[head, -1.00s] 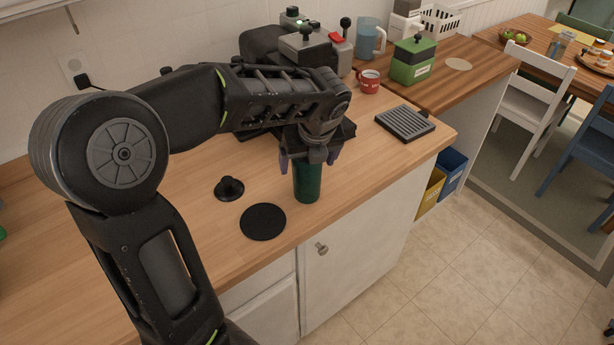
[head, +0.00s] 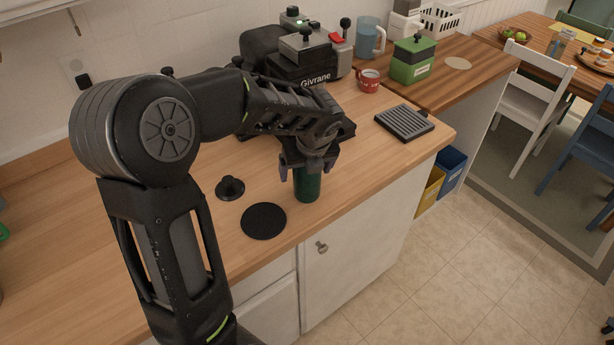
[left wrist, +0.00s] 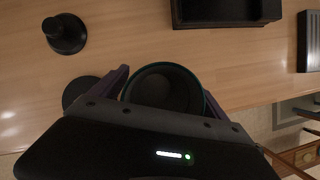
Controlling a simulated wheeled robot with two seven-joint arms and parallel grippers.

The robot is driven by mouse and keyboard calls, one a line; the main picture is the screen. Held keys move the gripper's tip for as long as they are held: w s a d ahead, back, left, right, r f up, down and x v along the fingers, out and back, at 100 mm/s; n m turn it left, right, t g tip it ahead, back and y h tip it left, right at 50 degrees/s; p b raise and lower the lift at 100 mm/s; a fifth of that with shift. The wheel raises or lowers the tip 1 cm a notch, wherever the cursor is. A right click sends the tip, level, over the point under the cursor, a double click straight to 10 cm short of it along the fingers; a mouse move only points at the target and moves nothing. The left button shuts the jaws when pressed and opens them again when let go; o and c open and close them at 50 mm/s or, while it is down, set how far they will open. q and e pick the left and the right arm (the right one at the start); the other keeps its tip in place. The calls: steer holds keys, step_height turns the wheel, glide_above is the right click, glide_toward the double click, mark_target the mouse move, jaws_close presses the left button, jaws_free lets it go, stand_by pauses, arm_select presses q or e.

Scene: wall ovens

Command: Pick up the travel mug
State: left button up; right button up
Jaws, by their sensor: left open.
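The travel mug (head: 307,187) is a dark green cylinder standing upright on the wooden counter near its front edge. In the left wrist view its round open top (left wrist: 164,88) shows with a teal rim and dark inside. My left gripper (head: 308,172) is open, just above and around the top of the mug, with one finger on each side. In the left wrist view the fingers lie to the left and right of the rim. The mug's top is hidden by the gripper in the head view. My right gripper is in neither view.
A black round mat (head: 264,221) and a black knobbed tamper-like piece (head: 230,188) lie left of the mug. A coffee machine (head: 300,60) stands behind. A red mug (head: 368,80), a grey grate (head: 404,123) and a green grinder box (head: 413,60) are to the right.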

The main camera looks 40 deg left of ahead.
arm_select(q)
steer(key=shift+c, duration=0.3)
steer(key=c, duration=1.7)
step_height(320, 180, up, 10)
steer(key=shift+b, duration=0.35)
